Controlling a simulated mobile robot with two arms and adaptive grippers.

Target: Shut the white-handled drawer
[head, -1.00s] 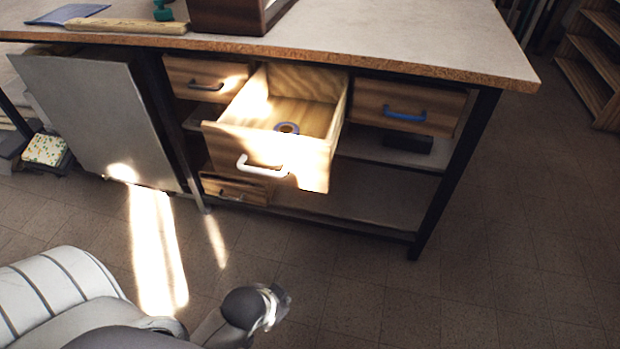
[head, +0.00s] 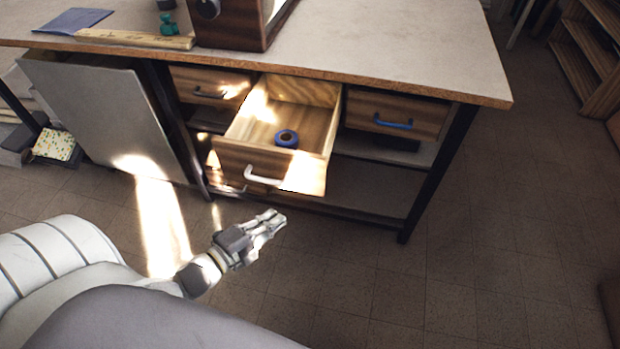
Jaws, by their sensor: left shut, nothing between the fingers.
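The white-handled drawer (head: 240,158) is pulled well out of the workbench. Its white handle (head: 263,177) is on the front panel, and a blue roll (head: 286,138) lies inside. My left gripper (head: 275,222) is shut and empty, below and just in front of the drawer front in the picture. It appears apart from the drawer and its handle. My right gripper is not in view.
A blue-handled drawer (head: 393,118) and a dark-handled drawer (head: 207,86) sit closed on either side. A grey door panel (head: 100,115) hangs at the left. The worktop (head: 390,50) overhangs above. Floor (head: 470,260) is clear at right.

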